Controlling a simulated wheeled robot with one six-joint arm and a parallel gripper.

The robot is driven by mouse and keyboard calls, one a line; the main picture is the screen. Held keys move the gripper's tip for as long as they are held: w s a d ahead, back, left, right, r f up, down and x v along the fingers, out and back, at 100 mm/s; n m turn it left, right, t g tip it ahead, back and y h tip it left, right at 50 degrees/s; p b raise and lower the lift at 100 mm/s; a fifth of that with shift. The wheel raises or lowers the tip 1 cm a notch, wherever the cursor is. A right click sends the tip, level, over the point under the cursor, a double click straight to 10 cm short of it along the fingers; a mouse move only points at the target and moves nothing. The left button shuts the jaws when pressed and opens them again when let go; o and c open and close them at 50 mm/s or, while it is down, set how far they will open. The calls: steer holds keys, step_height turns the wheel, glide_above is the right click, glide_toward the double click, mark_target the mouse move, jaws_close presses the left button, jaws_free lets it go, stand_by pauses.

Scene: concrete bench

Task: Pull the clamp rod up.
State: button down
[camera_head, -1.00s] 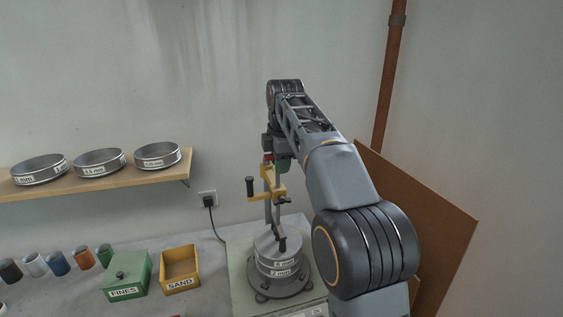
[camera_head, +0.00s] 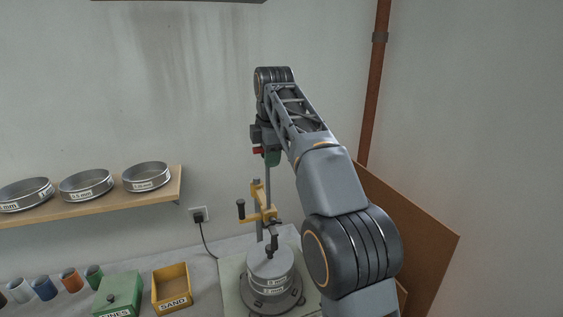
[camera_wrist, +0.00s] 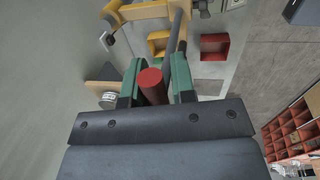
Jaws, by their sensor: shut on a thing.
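My gripper (camera_head: 268,157) is shut on the clamp rod (camera_head: 268,182), high above the sieve stack. In the wrist view, the rod's red end (camera_wrist: 151,79) sits between the green fingers of my gripper (camera_wrist: 157,73). The grey rod runs down, roughly upright, to the yellow clamp (camera_head: 264,214) with its black handle (camera_head: 240,208). The clamp also shows in the wrist view (camera_wrist: 145,11). Below it stands the sieve stack (camera_head: 270,277) under a lid with a dark knob (camera_head: 272,245). The rod's lower end is hard to make out.
A shelf (camera_head: 110,203) with three sieves hangs on the wall at left. A green FINES box (camera_head: 118,293), a yellow SAND box (camera_head: 171,288) and several small cups (camera_head: 70,279) stand on the bench. A brown board (camera_head: 410,230) leans at right.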

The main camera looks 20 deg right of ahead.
steer(key=shift+w+a+r, duration=0.1)
steer(key=shift+r, duration=0.1)
steer(key=c, duration=1.1)
jaws_free()
steer(key=shift+w+f, duration=0.1)
steer(key=shift+o, duration=0.2)
steer(key=s+a+r+m+t+y+b, duration=0.3)
steer(key=s+a, duration=0.2)
steer(key=a, duration=0.5)
steer(key=s+d+f+m+h, duration=0.1)
steer(key=s+d+f+m, duration=0.3)
steer(key=f, duration=0.5)
steer(key=s+d+f+m+h+b, duration=0.1)
steer(key=s+d+f+m, duration=0.4)
steer(key=s+f, duration=0.4)
steer(key=s+d+f+m+h, duration=0.1)
steer(key=s+d+f+m, duration=0.3)
steer(key=f, duration=0.6)
steer(key=s+m, duration=0.2)
steer(key=m, duration=0.1)
steer(key=shift+s+d, duration=0.15)
steer(key=shift+d, duration=0.25)
